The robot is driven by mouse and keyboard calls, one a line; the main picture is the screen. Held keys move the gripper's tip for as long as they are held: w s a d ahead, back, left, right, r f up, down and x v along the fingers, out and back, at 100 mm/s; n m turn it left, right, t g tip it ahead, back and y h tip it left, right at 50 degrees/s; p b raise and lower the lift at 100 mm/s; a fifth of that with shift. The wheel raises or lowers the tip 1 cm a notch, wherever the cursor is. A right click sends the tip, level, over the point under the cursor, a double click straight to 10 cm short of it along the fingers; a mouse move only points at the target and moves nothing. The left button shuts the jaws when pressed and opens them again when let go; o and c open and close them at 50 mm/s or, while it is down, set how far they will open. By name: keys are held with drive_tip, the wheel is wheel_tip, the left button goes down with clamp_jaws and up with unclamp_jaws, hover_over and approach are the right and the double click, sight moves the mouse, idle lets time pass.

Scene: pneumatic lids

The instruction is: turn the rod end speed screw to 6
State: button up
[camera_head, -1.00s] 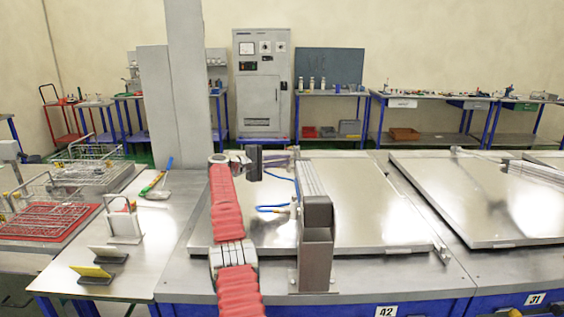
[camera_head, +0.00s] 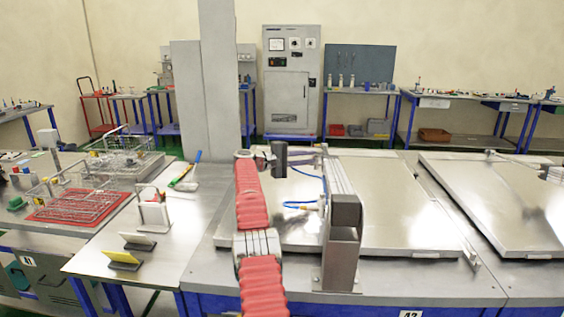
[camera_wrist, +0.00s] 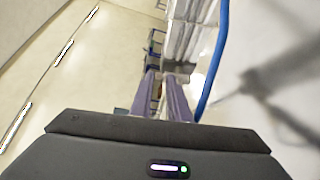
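The grey ribbed cylinder (camera_head: 340,176) stands on the bench behind a square metal post, beside a shiny lid (camera_head: 400,220). In the wrist view the silver ribbed cylinder (camera_wrist: 186,28) lies ahead of my gripper, with a blue hose (camera_wrist: 217,55) along its right. My gripper (camera_head: 308,157) is left of the cylinder's upper part in the head view. In the wrist view its two purple fingers (camera_wrist: 162,88) are apart with a narrow gap and nothing seen between them. The rod end speed screw and its scale cannot be made out.
The square metal post (camera_head: 340,262) stands at the bench front, close to my arm. A blue hose (camera_head: 310,179) runs over the lid. Another lid (camera_head: 500,205) lies to the right. Left are a red tray with wire baskets (camera_head: 78,206) and small card stands (camera_head: 122,260).

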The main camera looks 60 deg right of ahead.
drive_tip(key=f+v, duration=0.1)
drive_tip(key=v, duration=1.1)
drive_tip(key=shift+a+r, duration=0.2)
drive_tip(key=shift+r, duration=0.15)
drive_tip(key=shift+o, duration=0.3)
drive_tip(key=w+a+r+n+t+y, duration=0.1)
drive_tip(key=w+a+r+t, duration=0.15)
drive_tip(key=a, duration=0.65)
drive_tip(key=w+a+r+n+t+y, duration=0.1)
drive_tip(key=w+a+r+t, duration=0.15)
drive_tip(key=a, duration=0.55)
drive_tip(key=s+a+n+t+y, duration=0.1)
drive_tip(key=s+a+t+y, duration=0.1)
drive_tip(key=a, duration=0.7)
drive_tip(key=s+a+t+y, duration=0.2)
drive_tip(key=a, duration=0.7)
drive_tip(key=s+a+f+t+y, duration=0.2)
drive_tip(key=s+a, duration=0.4)
drive_tip(key=a, duration=0.5)
drive_tip(key=s+a+f+n+t+y, duration=0.1)
drive_tip(key=s+a+f+y, duration=0.2)
drive_tip(key=a, duration=0.8)
drive_tip(key=s+a+f+t+y, duration=0.2)
drive_tip(key=s+a+f, duration=0.3)
drive_tip(key=s+a, duration=0.6)
drive_tip(key=shift+a+f+n+t+y, duration=0.2)
drive_tip(key=shift+f+n+t+y, duration=0.15)
drive_tip(key=shift+y, duration=0.25)
